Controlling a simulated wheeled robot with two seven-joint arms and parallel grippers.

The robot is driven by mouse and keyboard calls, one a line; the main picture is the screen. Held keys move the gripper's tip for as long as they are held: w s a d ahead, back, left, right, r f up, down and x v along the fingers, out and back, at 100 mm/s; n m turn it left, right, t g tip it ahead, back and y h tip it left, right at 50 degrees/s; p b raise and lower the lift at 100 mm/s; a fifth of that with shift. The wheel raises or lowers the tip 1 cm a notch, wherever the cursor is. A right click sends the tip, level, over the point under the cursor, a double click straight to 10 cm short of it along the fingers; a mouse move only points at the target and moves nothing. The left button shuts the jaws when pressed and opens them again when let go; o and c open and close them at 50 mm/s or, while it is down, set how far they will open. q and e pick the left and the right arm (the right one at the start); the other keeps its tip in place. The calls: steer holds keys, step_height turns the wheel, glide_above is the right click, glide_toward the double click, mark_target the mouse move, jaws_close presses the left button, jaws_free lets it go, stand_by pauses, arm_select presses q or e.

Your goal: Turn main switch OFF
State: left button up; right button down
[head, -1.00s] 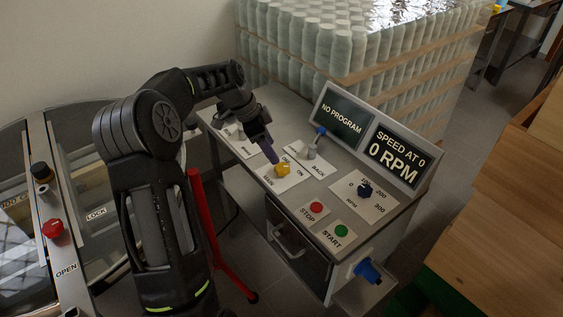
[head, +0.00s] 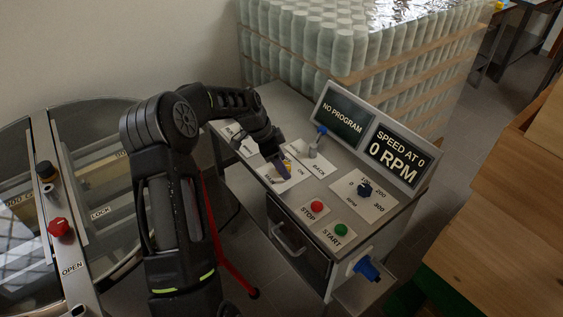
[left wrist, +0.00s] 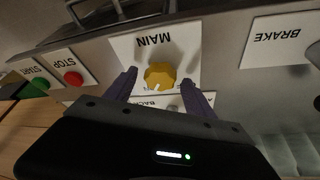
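The main switch is a yellow round knob (left wrist: 160,75) on a white plate marked MAIN (left wrist: 152,45). In the left wrist view a white mark shows on the knob's lower-left edge; the small lettering beside it is too small to read. In the head view the knob (head: 289,166) is mostly hidden behind my left gripper (head: 283,168). The ON label shows to the right of the knob there. My left gripper's purple fingers (left wrist: 160,88) are open, one on each side of the knob, with gaps visible between them and it. My right gripper is not in view.
The displays (head: 372,138) read NO PROGRAM and 0 RPM. Wrapped bottles (head: 350,50) stand behind.

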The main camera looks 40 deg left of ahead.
arm_select(q)
steer(key=c, duration=1.3)
steer(key=n+b, duration=0.2)
steer(key=b, duration=0.1)
steer(key=shift+f+t+y, duration=0.15)
steer(key=shift+t+y, duration=0.15)
steer(key=shift+y, duration=0.1)
steer(key=n+b, duration=0.2)
steer(key=shift+d+n+y, duration=0.15)
steer(key=shift+n+y, duration=0.25)
steer(key=n+y+b, duration=0.1)
steer(key=n, duration=0.1)
steer(key=n+b, duration=0.1)
steer(key=n, duration=0.1)
steer(key=shift+d+n+t+y, duration=0.15)
steer(key=shift+n+t+y, duration=0.15)
steer(key=shift+y, duration=0.1)
steer(key=n+y+b, duration=0.1)
steer(key=n, duration=0.1)
steer(key=n+b, duration=0.1)
steer(key=n, duration=0.1)
steer(key=shift+r+n+y, duration=0.2)
steer(key=shift+n+y, duration=0.1)
steer(key=shift+y, duration=0.1)
